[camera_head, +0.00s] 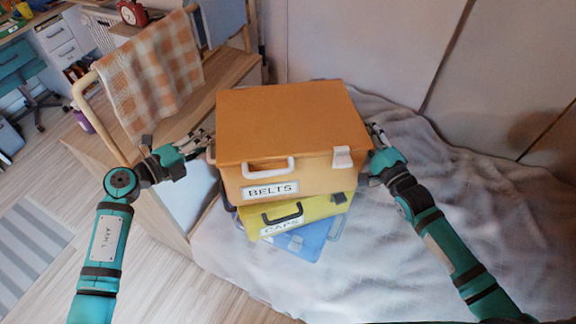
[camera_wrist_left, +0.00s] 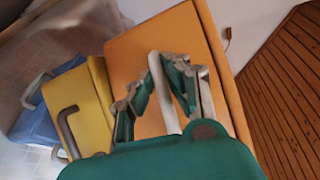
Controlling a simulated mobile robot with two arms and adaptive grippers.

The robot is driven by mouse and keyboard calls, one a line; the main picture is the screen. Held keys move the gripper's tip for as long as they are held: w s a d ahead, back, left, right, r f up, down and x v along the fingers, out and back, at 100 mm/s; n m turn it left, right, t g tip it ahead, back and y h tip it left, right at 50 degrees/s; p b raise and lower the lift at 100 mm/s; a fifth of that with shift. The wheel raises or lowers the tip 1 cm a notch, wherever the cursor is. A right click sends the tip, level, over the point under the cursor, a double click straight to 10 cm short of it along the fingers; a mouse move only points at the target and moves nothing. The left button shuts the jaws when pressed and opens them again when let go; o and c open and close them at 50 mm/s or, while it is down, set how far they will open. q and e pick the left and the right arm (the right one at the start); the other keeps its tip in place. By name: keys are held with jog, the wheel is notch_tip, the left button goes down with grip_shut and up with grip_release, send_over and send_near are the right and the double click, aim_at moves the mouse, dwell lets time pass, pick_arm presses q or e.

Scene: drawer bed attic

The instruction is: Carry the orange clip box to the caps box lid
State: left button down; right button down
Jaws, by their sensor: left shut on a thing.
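The orange clip box (camera_head: 288,125), labelled BELTS, has a front handle and a white clip. It is directly above the yellow caps box (camera_head: 335,208), whose lid is mostly hidden beneath it. I cannot tell whether the two touch. My left gripper (camera_head: 208,142) is at the orange box's left side. In the left wrist view my left gripper (camera_wrist_left: 174,75) is shut on the pale side handle of the orange box (camera_wrist_left: 140,60), with the yellow box (camera_wrist_left: 85,105) close beside it. My right gripper (camera_head: 374,136) is at the box's right side, its fingertips partly hidden.
A blue box (camera_head: 310,243) lies under the yellow box on the rumpled bed cover (camera_head: 440,180). A wooden chest with a rail and checked cloth (camera_head: 150,75) stands at the left. The wall is behind the bed. The cover is clear right of the stack.

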pick_arm(q)
jog(key=c, duration=1.6)
grip_release()
jog(key=shift+a, duration=0.15)
jog(key=shift+c, duration=0.2)
pick_arm(e)
jog(key=c, duration=1.6)
grip_release()
jog(key=shift+d, duration=0.15)
pick_arm(q)
jog(key=shift+o, duration=1.4)
jog(key=shift+s, duration=0.1)
pick_arm(e)
jog(key=shift+o, duration=1.4)
jog(key=shift+s+r, duration=0.1)
jog(key=shift+s, duration=0.05)
jog(key=shift+s, duration=0.2)
pick_arm(q)
jog(key=v, duration=1.2)
pick_arm(e)
jog(key=v, duration=1.1)
jog(key=shift+s, duration=0.25)
